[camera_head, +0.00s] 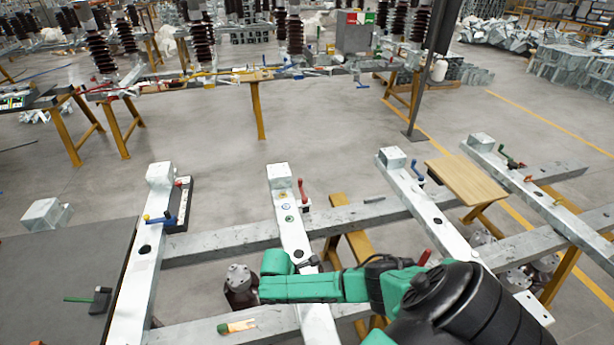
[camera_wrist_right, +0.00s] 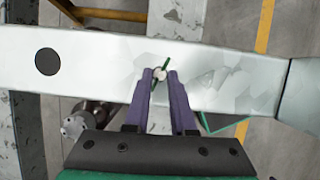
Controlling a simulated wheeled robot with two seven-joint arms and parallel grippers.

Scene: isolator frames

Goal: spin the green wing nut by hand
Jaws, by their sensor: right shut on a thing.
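The green wing nut (camera_wrist_right: 166,64) shows in the right wrist view as a thin green piece beside a pale round end, on a white metal beam (camera_wrist_right: 215,75). My right gripper (camera_wrist_right: 161,76) has its two purple fingers closed on it, one on each side. In the head view my green right arm reaches in from the lower right, and the right gripper (camera_head: 310,262) is at the middle white beam (camera_head: 291,236). The wing nut cannot be made out there, as my arm and gripper cover that spot. My left gripper is not in view.
Parallel white beams lie across grey cross beams. A red crank (camera_head: 302,190), a blue crank (camera_head: 417,172) and a yellow-and-blue crank (camera_head: 160,218) stand on or beside them. A round metal fitting (camera_head: 239,282) sits left of my right gripper. Open floor (camera_head: 220,130) lies beyond.

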